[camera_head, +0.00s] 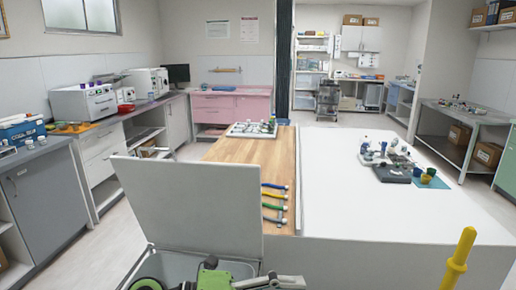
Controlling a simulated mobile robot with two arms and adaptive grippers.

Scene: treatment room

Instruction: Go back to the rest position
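No gripper of mine can be made out clearly in the head view. Dark and green mechanical-looking parts (210,278) show at the bottom edge, in front of an open box. They are cut off by the frame, and I cannot tell whether fingers are among them. The task names no object.
A light grey box (185,265) stands close in front, its lid (190,207) raised. Beyond it is a table with a wooden part (240,160) and a white part (340,190), holding tools, a tray and bottles. A yellow post (460,250) rises at right. Floor shows at left.

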